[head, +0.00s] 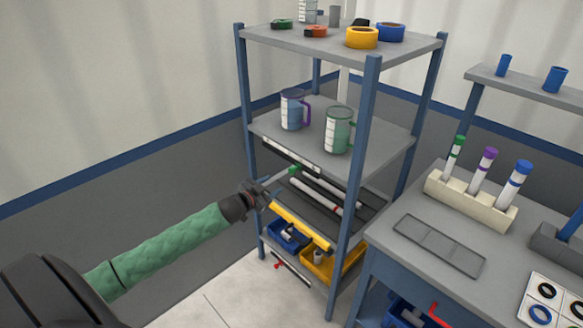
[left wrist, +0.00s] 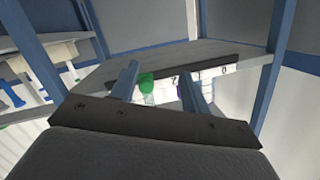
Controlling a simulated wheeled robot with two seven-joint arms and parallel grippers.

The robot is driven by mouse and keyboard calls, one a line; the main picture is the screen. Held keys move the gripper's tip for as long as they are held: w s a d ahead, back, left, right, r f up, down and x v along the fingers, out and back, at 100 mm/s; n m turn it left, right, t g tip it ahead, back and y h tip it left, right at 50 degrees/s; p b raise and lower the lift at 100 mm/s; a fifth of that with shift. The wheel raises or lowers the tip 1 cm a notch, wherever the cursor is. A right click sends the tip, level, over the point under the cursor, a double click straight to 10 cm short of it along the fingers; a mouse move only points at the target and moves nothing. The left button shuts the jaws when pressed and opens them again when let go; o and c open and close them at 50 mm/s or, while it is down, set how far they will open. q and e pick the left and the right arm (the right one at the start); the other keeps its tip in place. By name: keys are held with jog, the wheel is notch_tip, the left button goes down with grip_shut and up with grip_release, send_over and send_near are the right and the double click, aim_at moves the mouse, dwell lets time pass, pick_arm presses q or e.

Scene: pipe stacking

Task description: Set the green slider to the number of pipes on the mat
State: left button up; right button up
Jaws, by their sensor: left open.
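My right gripper is not in view.
A purple-rimmed mug (head: 292,110) and a green mug (head: 339,131) stand above the strip. A blue rack post (head: 355,165) stands right of the slider. Blue (head: 287,236) and yellow (head: 318,266) bins sit below. A bench with markers (head: 470,203) stands to the right.

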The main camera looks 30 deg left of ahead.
aim_at(290, 172)
pick_arm(q)
jog(key=d+r+n+h, duration=0.1)
jog(key=r+n+t, duration=0.1)
jog(key=w+d+r+n+h, duration=0.1)
jog(key=r, duration=0.1)
jog(key=shift+d+t+h+p, duration=0.3)
jog(key=shift+d, duration=0.05)
jog(key=p+x, duration=0.2)
jog(key=x, duration=0.3)
jog(key=shift+w, duration=0.2)
jog(key=shift+w+d+f, duration=0.2)
jog(key=shift+w+d, duration=0.05)
jog(key=shift+w, duration=0.3)
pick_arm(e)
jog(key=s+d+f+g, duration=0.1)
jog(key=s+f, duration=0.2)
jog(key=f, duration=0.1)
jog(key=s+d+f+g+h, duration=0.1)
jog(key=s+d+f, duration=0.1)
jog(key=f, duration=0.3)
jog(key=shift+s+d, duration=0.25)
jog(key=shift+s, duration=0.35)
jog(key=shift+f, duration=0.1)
